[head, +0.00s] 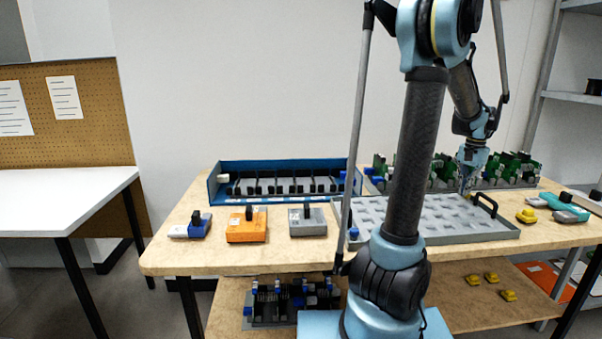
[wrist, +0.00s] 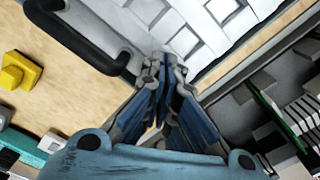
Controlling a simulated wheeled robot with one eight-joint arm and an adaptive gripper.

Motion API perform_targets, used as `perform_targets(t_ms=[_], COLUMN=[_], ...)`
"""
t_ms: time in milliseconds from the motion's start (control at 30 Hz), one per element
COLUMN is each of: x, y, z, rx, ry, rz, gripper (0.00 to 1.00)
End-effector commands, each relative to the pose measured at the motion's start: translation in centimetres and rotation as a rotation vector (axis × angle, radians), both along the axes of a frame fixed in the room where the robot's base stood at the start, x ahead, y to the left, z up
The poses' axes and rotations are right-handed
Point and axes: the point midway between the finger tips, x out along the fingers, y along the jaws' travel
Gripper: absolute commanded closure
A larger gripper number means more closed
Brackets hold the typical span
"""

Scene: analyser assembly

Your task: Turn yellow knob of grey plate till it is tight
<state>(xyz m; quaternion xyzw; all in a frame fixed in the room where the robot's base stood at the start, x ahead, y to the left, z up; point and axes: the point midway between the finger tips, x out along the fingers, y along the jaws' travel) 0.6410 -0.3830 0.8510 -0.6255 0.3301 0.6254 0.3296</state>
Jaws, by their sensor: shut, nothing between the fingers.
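The grey plate (head: 440,237) lies on the table, with rows of rectangular recesses and a black handle (head: 485,205) at its right end. In the wrist view the plate (wrist: 150,22) fills the top, with its black handle (wrist: 75,38) at upper left. My gripper (head: 466,190) is over the plate's far right corner; in the wrist view its fingertips (wrist: 165,62) are together at the plate's edge, with nothing held. I cannot make out a yellow knob on the plate; the fingers may hide it. A loose yellow knob (wrist: 18,72) lies on the table beside the plate.
Yellow knobs (head: 527,215) and teal parts (head: 570,213) lie right of the plate. Green circuit boards (head: 510,165) stand in a rack behind it. A blue case (head: 230,185) stands at back left, with an orange module (head: 246,228) and a grey module (head: 307,224) in front.

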Motion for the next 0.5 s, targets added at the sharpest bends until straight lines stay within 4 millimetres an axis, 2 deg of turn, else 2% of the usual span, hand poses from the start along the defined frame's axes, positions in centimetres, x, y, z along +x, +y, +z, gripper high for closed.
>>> perform_targets(t_ms=[500], x=[-0.07], y=[0.13], z=[-0.96], rx=[0.002], ry=[0.006], rz=[-0.001], gripper=[1.00])
